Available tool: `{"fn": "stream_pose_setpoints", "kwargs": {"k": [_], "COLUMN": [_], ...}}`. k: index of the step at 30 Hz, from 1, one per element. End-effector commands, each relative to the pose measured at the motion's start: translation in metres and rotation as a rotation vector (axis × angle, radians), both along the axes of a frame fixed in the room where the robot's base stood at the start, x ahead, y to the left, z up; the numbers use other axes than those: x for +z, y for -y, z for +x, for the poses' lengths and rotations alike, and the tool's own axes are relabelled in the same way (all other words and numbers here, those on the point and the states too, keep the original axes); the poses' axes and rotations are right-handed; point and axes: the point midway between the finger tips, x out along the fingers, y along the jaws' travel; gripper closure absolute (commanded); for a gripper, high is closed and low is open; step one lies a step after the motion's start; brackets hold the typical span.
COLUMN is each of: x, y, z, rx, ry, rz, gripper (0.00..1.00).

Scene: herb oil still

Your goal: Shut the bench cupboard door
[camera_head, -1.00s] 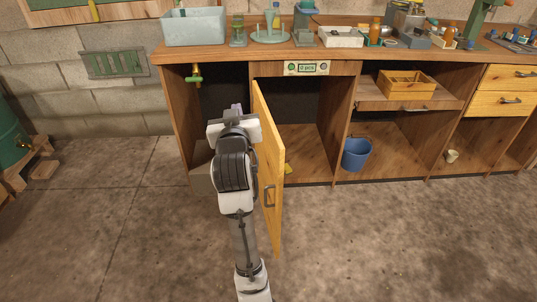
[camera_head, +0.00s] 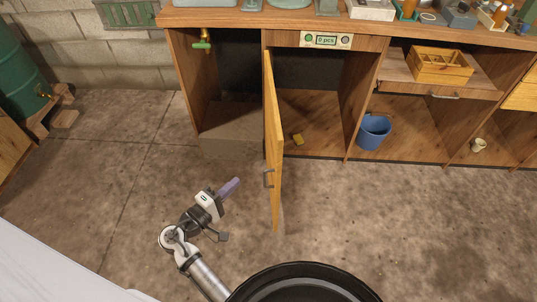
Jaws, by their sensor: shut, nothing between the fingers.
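The yellow wooden cupboard door (camera_head: 275,130) stands open, swung out from the bench front into the room and seen nearly edge-on. Its far edge meets the upright left of the middle compartment. A grey handle (camera_head: 267,177) is on its left face, near the free edge. My gripper (camera_head: 230,187) is left of the door, low over the floor, apart from the door and handle. Its purple fingers are shut and empty, pointing up and right. The middle compartment behind the door shows open, with a small yellow object (camera_head: 297,139) on its floor.
A grey block (camera_head: 231,130) sits in the left bay below a green-handled tap (camera_head: 201,44). A blue bucket (camera_head: 374,131) stands in the bay right of the middle compartment, below a wooden box (camera_head: 441,65). The concrete floor around the door is clear.

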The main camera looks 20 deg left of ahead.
Motion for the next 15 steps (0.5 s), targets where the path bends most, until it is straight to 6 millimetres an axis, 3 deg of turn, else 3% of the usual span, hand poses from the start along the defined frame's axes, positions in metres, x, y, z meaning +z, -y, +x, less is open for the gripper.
{"fn": "stream_pose_setpoints", "kwargs": {"k": [5,15], "x": [0.002,0.003], "y": [0.007,0.031], "z": [0.018,0.086], "rx": [-0.002,-0.004], "ry": [0.002,0.001], "rz": [-0.002,0.000], "gripper": [1.00,1.00]}}
